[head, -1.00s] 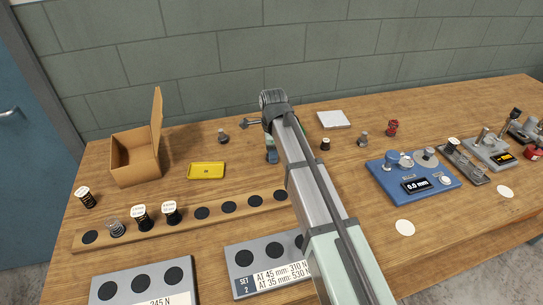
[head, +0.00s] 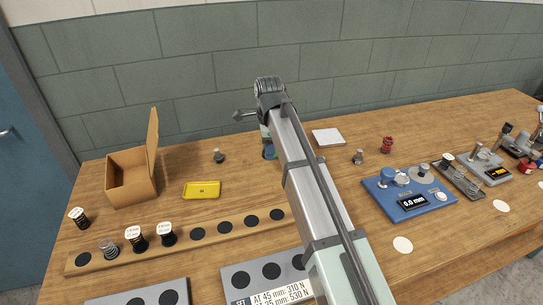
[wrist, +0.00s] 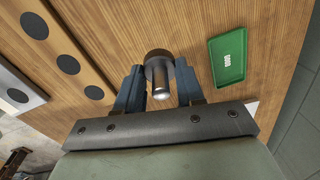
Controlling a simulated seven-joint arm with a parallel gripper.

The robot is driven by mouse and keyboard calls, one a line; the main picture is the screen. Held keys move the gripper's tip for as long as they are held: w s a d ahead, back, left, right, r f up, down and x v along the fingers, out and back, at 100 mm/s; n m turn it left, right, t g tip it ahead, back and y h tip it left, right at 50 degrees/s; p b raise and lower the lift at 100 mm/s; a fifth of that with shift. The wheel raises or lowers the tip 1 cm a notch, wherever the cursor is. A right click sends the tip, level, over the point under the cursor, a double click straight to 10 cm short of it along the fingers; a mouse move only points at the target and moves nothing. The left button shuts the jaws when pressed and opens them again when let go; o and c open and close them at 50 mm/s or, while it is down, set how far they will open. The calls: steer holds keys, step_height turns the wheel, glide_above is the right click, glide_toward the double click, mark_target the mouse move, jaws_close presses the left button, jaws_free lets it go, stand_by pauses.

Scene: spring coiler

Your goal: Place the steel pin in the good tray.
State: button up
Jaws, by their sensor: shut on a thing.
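The steel pin (wrist: 160,76), a grey cylinder with a bright near end and a wider dark far end, is between the fingers of my gripper (wrist: 158,88) in the wrist view. My gripper is shut on it. The green tray (wrist: 228,55), with small white lettering, lies on the bench right of the pin in the wrist view, apart from it. In the head view my arm hides the pin and the green tray; only part of my gripper (head: 268,150) shows beside the arm.
A yellow tray (head: 202,190) and an open cardboard box (head: 131,178) stand at left. A wooden strip with dark spots (head: 185,240) runs along the bench front. A blue gauge (head: 408,195) and small fixtures are at right. A white pad (head: 327,137) lies behind.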

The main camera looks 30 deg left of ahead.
steer(key=w+a+n, duration=0.2)
steer(key=w+n, duration=1)
steer(key=w, duration=0.4)
steer(key=shift+s+f, duration=0.2)
steer(key=shift+f, duration=4.2)
steer(key=shift+f, duration=0.1)
steer(key=o, duration=0.9)
steer(key=shift+c, duration=0.2)
